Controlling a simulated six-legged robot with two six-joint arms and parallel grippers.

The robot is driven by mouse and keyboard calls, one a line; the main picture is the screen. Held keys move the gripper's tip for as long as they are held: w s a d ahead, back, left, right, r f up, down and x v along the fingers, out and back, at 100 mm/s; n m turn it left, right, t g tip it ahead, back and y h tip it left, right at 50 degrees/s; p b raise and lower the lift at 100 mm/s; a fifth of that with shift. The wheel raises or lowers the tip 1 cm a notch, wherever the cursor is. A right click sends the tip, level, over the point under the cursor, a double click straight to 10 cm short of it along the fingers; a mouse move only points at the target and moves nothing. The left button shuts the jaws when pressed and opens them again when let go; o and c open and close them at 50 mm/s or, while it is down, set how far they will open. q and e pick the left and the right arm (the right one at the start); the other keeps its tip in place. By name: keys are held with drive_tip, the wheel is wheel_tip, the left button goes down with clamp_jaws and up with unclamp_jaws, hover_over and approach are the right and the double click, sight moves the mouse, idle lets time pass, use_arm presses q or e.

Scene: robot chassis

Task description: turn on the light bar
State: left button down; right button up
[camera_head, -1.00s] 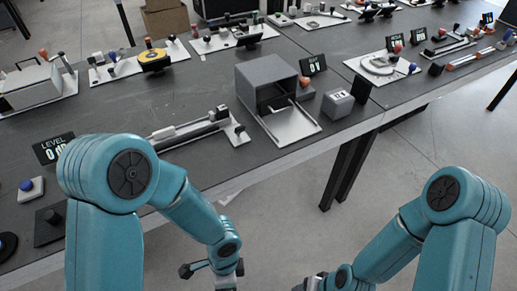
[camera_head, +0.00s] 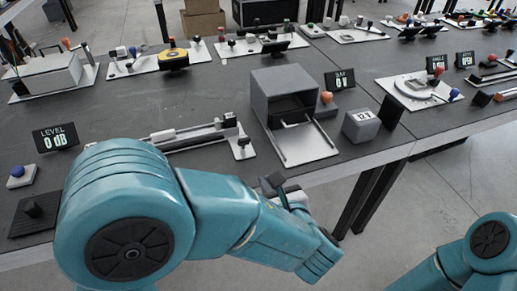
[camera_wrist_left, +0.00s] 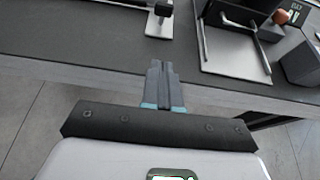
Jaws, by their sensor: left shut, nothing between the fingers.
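A long grey bar-shaped device (camera_head: 195,136) with a dark knob at its right end lies on the table near the front edge; I cannot tell whether it is the light bar, and no part of it looks lit. My left gripper (camera_head: 272,184) is near the table's front edge, right of and nearer than that device, partly hidden by my arm. In the left wrist view its fingers (camera_wrist_left: 161,70) are shut and empty, and the knobbed end of a device (camera_wrist_left: 160,18) shows beyond them. My right gripper is out of view; only part of its arm shows.
An open grey box with a drawer-like tray (camera_head: 303,146) stands right of the long device. A small block marked with digits (camera_head: 361,126) is beside it. A LEVEL display (camera_head: 54,138) stands at left. Table space behind the long device is clear.

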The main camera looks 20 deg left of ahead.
use_arm(q)
drive_tip(key=shift+w+d+r, duration=0.1)
drive_tip(key=shift+d+r, duration=0.1)
drive_tip(key=shift+r, duration=0.15)
drive_tip(key=shift+a, duration=0.1)
approach(246, 143)
drive_tip(key=f, duration=0.1)
drive_tip(key=w+a+f, duration=0.1)
drive_tip(key=f, duration=0.1)
drive_tip(key=f+b, duration=0.1)
drive_tip(key=shift+w+a+f, duration=0.15)
drive_tip(key=shift+w+f, duration=0.05)
drive_tip(key=shift+w, duration=0.1)
drive_tip(key=shift+w+a+r+p, duration=0.15)
drive_tip(key=shift+w+a+r, duration=0.15)
drive_tip(key=shift+w, duration=0.2)
drive_tip(key=shift+w+a+r+p, duration=0.15)
drive_tip(key=shift+w+a+r, duration=0.1)
drive_tip(key=shift+w+r, duration=0.15)
drive_tip(key=shift+w+a+r, duration=0.2)
drive_tip(key=shift+w+a, duration=0.15)
drive_tip(key=shift+w, duration=0.25)
